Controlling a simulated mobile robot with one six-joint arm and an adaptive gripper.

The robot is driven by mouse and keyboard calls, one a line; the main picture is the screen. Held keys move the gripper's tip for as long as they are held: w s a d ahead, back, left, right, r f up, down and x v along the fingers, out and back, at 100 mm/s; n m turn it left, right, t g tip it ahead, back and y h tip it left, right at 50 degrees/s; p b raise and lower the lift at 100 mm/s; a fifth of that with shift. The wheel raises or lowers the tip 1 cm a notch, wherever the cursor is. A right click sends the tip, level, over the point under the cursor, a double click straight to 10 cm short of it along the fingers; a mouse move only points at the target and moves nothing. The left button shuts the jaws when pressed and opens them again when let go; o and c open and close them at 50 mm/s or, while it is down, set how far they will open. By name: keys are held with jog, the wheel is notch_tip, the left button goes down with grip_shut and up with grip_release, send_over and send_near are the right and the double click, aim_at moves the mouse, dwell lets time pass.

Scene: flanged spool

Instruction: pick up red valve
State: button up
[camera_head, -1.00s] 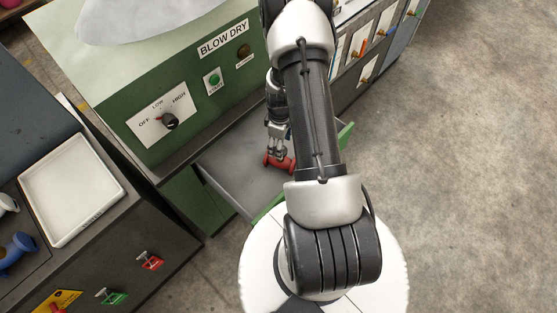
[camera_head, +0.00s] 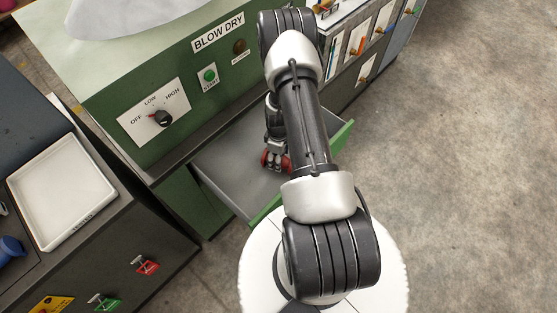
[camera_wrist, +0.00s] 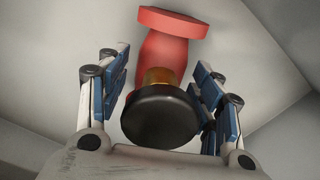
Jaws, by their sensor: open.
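The red valve lies in the open drawer. In the wrist view the red valve (camera_wrist: 162,60) shows a red flanged body, a brass-coloured neck and a black round end nearest the camera. My gripper (camera_wrist: 165,88) is open, with one blue-padded finger on each side of the valve. I cannot tell whether either pad touches it. In the head view the red valve (camera_head: 286,163) shows only in part, beside my gripper (camera_head: 275,165), which is down inside the drawer. My arm hides part of both.
The drawer (camera_head: 230,178) has a grey floor, raised side walls and a green front. A green cabinet labelled BLOW DRY (camera_head: 190,75) stands above it. A white tray (camera_head: 62,190) lies on the dark bench at left. Open floor (camera_head: 450,180) is at right.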

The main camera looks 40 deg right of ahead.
jog(key=shift+r, duration=0.1)
jog(key=shift+c, duration=0.4)
grip_shut()
dwell(0.6)
